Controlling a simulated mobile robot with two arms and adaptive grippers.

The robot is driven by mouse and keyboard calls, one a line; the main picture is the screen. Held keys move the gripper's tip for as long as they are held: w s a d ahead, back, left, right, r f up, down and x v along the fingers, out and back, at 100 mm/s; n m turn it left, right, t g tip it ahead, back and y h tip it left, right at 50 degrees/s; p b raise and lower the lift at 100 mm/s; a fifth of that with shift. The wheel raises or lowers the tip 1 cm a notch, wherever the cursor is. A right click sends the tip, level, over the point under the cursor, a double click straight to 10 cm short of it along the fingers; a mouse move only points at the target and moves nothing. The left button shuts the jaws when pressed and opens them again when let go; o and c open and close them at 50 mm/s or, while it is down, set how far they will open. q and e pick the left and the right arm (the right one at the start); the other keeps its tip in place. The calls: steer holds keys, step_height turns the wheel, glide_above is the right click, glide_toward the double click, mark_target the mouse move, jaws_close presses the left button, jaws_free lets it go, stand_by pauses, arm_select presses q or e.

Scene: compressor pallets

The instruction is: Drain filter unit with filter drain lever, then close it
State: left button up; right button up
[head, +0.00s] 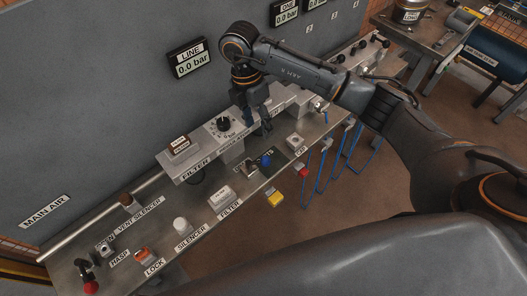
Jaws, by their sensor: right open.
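The filter unit (178,168) is a grey block labelled FILTER on the left part of a raised housing, with a small framed display (180,145) on top. To its right is a black round dial (223,124). A lever with a blue knob (265,160) stands on a dark plate in front of the housing; I cannot tell whether it is the filter drain lever. My right gripper (257,117) points down over the housing, right of the dial. It is open, with nothing visible between its fingers. My left gripper is not in view.
The bench (155,228) also carries a white cylinder (181,225), an orange lock (142,254) and a red-knobbed lever (90,287). A yellow tag (275,198) and blue hoses (325,170) hang at its front edge. A LINE gauge (190,62) reads 0.0 bar.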

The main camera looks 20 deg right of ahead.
mark_target(265, 158)
steer(key=f+p, duration=0.1)
steer(key=f, duration=0.3)
steer(key=s+f+p, duration=0.1)
steer(key=f, duration=0.4)
steer(key=s+d+f+p, duration=0.1)
steer(key=f, duration=0.3)
steer(key=shift+s+f, duration=0.2)
steer(key=shift+f, duration=0.05)
steer(key=shift+c, duration=0.2)
jaws_close()
